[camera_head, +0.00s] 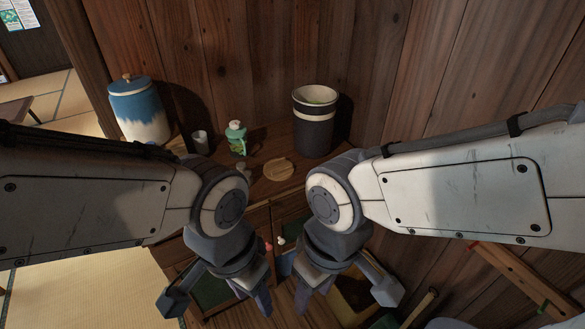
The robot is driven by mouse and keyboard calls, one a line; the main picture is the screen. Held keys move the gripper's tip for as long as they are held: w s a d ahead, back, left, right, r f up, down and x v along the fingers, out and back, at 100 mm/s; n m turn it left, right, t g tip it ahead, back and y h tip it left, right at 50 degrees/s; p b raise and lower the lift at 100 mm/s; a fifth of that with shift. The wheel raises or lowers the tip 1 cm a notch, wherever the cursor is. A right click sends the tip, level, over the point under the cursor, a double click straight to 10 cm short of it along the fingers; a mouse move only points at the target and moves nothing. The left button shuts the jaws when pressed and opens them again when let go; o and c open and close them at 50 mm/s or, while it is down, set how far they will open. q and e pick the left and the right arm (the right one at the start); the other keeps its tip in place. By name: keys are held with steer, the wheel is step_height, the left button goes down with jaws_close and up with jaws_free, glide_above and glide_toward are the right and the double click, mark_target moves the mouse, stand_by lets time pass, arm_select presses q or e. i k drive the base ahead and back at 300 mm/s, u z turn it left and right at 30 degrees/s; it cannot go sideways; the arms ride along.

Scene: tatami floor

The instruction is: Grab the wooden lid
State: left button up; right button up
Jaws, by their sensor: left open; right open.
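The wooden lid (278,169) is a small round tan disc lying flat on top of the wooden cabinet, near the middle of the view. Nothing is holding it. My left gripper (218,303) is open and empty, pointing down in front of the cabinet, below and left of the lid in the picture. My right gripper (343,299) is open and empty, below and right of the lid. Both grippers are apart from the lid. The arm joints stand close on either side of the lid in the picture but do not cover it.
A dark jar (316,121) with a pale band stands right behind the lid. A green pump bottle (236,139), a small cup (200,142) and a blue-and-white lidded jar (139,111) stand to the left. A plank wall (260,50) closes off the back.

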mark_target(280, 169)
steer(key=u, duration=0.45)
steer(key=i, duration=1.15)
steer(key=z, duration=0.3)
